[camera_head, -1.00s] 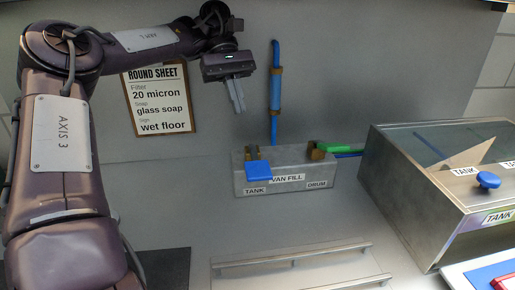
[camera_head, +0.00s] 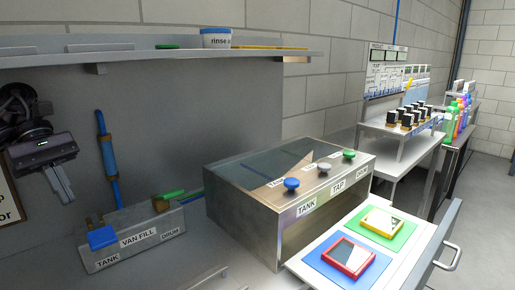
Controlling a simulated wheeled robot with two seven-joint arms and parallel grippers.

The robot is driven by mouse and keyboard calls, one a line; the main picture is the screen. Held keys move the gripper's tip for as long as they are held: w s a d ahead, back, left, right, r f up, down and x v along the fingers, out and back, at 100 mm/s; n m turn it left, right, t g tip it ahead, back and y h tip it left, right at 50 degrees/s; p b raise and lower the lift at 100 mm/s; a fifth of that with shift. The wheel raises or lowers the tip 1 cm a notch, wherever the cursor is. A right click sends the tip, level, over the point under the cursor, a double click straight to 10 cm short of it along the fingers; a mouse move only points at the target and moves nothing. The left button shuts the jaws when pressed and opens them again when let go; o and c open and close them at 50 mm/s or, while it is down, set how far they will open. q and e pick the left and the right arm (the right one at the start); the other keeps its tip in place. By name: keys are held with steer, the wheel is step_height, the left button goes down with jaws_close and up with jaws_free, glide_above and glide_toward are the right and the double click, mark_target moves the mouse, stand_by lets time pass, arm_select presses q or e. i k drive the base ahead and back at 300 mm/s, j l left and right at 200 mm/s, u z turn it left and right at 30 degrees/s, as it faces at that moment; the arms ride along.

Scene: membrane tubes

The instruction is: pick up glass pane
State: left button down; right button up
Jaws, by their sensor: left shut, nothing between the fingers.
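A red-framed pane (camera_head: 349,259) lies flat on a blue mat (camera_head: 318,262), and a yellow-framed pane (camera_head: 383,223) lies on a green mat (camera_head: 402,240). Both are on a white surface at lower right. A glass-like top also covers part of the steel tank box (camera_head: 237,218); I cannot tell which of these is the glass pane. My left gripper (camera_head: 64,195) hangs at the far left, fingers together and empty, above and left of the valve block and far from both framed panes. My right gripper is out of view.
A steel block (camera_head: 139,238) labelled TANK, VAN FILL and DRUM has a blue lever and a green lever. The tank box carries blue, grey and green knobs. A shelf (camera_head: 150,62) runs above. A rack of dark-topped bottles (camera_head: 411,117) stands beyond, with coloured bottles further right.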

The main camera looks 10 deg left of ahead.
mark_target(352, 259)
steer(key=k+l, duration=0.3)
steer(key=l, duration=0.15)
steer(key=k+l, duration=0.65)
steer(key=l, duration=0.25)
steer(key=k+l, duration=0.3)
steer(key=l, duration=0.15)
